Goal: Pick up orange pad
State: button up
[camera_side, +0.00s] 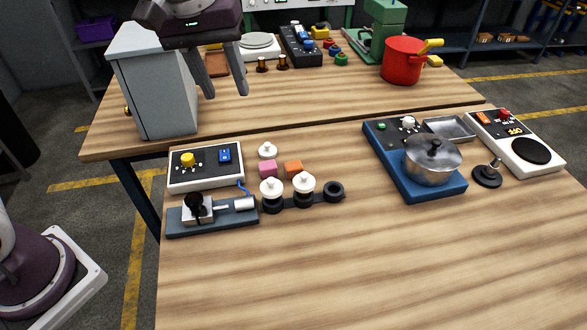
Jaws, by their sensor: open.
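The orange pad (293,168) is a small block lying on the near wooden table, just right of a pink pad (268,169). My gripper (227,94) is at the upper left, well above the tables, with its two fingers pointing down and apart. Nothing is between the fingers. In the picture it is above and to the left of the orange pad, clear of it.
White knobbed pieces (304,183) stand close in front of the pads in a dark holder (333,191). A control box (206,167) is to the left. A blue unit with a steel pot (433,161) is to the right. The table's front is clear.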

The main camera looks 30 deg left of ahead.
jog(key=w+d+f+n+g, duration=0.1)
jog(key=w+d+f, duration=0.2)
jog(key=w+f, duration=0.2)
jog(key=n+g, duration=0.1)
jog(key=n, duration=0.2)
send_over(294, 165)
notch_tip(294, 165, down, 12)
jog(key=shift+d+r, duration=0.1)
jog(key=shift+r, duration=0.15)
notch_tip(294, 165, down, 7)
jog(key=shift+r, duration=0.1)
grip_shut()
jog(key=shift+r, duration=0.15)
notch_tip(294, 165, up, 10)
